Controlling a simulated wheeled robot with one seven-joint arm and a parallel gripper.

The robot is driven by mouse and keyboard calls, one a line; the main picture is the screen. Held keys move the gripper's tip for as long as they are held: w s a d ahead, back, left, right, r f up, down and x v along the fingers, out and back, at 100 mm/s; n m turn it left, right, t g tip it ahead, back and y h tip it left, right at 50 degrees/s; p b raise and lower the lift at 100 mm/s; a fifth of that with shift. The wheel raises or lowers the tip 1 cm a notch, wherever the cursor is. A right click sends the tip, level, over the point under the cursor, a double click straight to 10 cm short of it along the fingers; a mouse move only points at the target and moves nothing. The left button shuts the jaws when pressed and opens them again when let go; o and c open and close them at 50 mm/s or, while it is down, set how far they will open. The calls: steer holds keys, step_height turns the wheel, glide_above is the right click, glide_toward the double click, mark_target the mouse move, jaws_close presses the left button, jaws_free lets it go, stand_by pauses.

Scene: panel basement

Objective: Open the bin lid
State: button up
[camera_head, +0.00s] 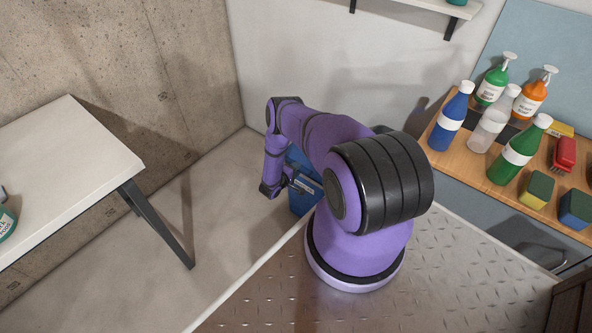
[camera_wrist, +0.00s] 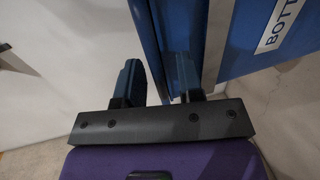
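The blue bin (camera_head: 301,200) stands on the floor in the corner, mostly hidden behind my purple arm in the head view. In the wrist view its blue wall (camera_wrist: 264,40) fills the upper right, with part of a white label reading "BOTT". A blue edge that may be the lid (camera_wrist: 156,30) runs upward just beyond my gripper. My gripper (camera_wrist: 158,80) has its two dark fingers apart with a gap between them. The fingertips are close to that blue edge; I cannot tell whether they touch it. In the head view my gripper (camera_head: 300,183) is at the bin's upper part.
A white table (camera_head: 60,165) stands at the left. A wooden shelf (camera_head: 460,160) at the right holds several bottles, sponges and a red brush (camera_head: 564,153). A wall shelf (camera_head: 440,6) is above. The floor (camera_head: 215,215) between table and bin is clear.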

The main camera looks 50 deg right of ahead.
steer(key=shift+c, duration=0.3)
jaws_close()
